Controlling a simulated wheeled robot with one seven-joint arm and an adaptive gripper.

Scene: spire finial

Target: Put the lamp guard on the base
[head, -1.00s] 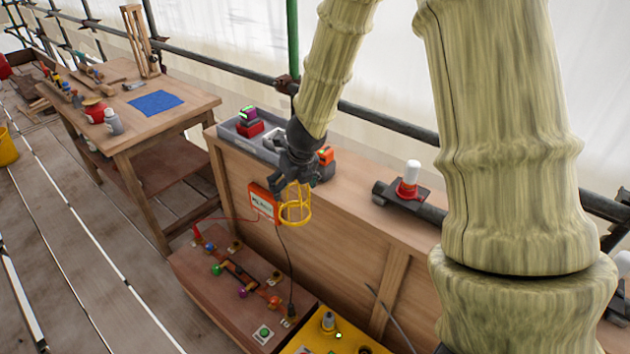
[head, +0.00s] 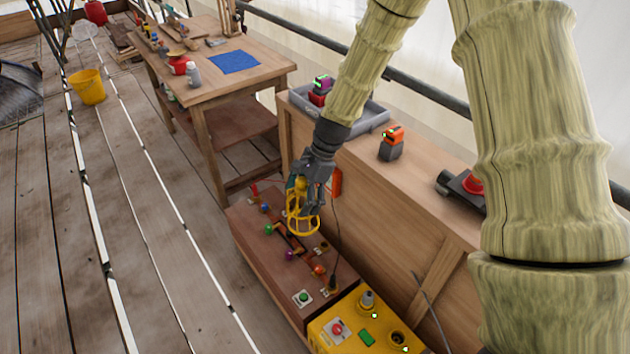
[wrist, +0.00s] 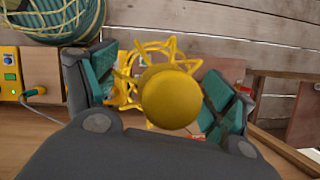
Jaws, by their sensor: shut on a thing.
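The lamp guard (head: 303,224) is a yellow wire cage. My gripper (head: 302,188) is shut on it, above the brown panel box with its cage end down. In the wrist view the guard's round yellow cap (wrist: 170,97) sits between the teal pads, with the wires behind it. A red round base (head: 473,185) on a dark mount stands on the wooden ledge at the right, partly hidden by my arm. A yellow box (head: 338,341) at the bottom carries a grey lamp-like fitting (head: 367,300). I cannot tell which of these is the task's base.
The brown panel box (head: 262,235) has coloured knobs and a green button. An orange-topped device (head: 391,142) and a grey tray (head: 362,118) stand on the ledge. A workbench (head: 275,75) stands behind. The plank floor at left is mostly clear.

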